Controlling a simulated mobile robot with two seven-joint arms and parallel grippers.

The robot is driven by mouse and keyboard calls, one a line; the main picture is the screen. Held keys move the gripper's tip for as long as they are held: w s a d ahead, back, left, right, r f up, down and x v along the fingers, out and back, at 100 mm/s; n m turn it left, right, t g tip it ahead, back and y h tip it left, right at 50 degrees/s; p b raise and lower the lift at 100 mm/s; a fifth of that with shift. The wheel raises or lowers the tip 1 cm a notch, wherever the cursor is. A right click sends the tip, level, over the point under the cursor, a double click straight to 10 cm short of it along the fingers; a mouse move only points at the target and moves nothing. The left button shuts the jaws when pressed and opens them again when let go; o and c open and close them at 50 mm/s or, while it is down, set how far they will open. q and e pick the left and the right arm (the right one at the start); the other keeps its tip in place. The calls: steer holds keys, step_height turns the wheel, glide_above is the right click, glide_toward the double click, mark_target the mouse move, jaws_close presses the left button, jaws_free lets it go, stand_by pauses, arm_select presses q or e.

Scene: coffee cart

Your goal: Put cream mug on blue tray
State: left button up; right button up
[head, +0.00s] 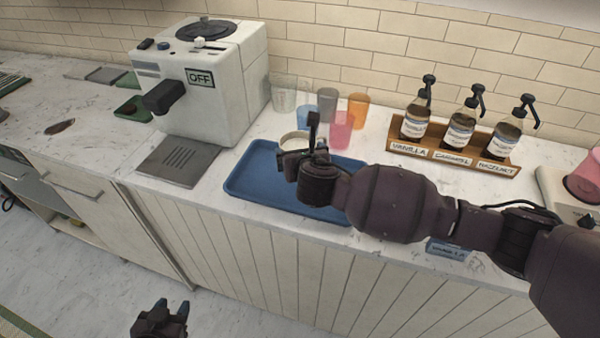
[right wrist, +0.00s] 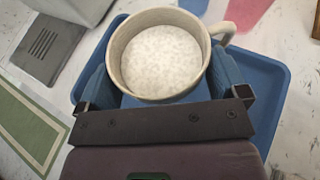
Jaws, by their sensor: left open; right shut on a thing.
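The cream mug (head: 292,141) is in my right gripper (head: 300,157), over the back part of the blue tray (head: 249,184). In the right wrist view the mug (right wrist: 114,64) is upright between the blue fingers, its handle at the upper right. It has a pale, speckled surface inside. The tray (right wrist: 268,86) shows behind and beside it. I cannot tell whether the mug's base touches the tray. In the head view my right arm hides part of the tray. My left gripper (head: 161,318) is open and empty, low in front of the counter.
A white coffee machine (head: 215,90) with an OFF sign stands left of the tray. Several coloured cups (head: 341,130) stand behind the tray. A wooden rack (head: 452,160) with syrup pump bottles is to the right. A grey drip grate (head: 180,160) lies left of the tray.

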steer(key=shift+f+b, duration=0.3)
steer(key=shift+f, duration=2.85)
steer(key=shift+f, duration=0.1)
steer(key=o, duration=0.9)
steer(key=v, duration=1.2)
steer(key=shift+p, duration=0.4)
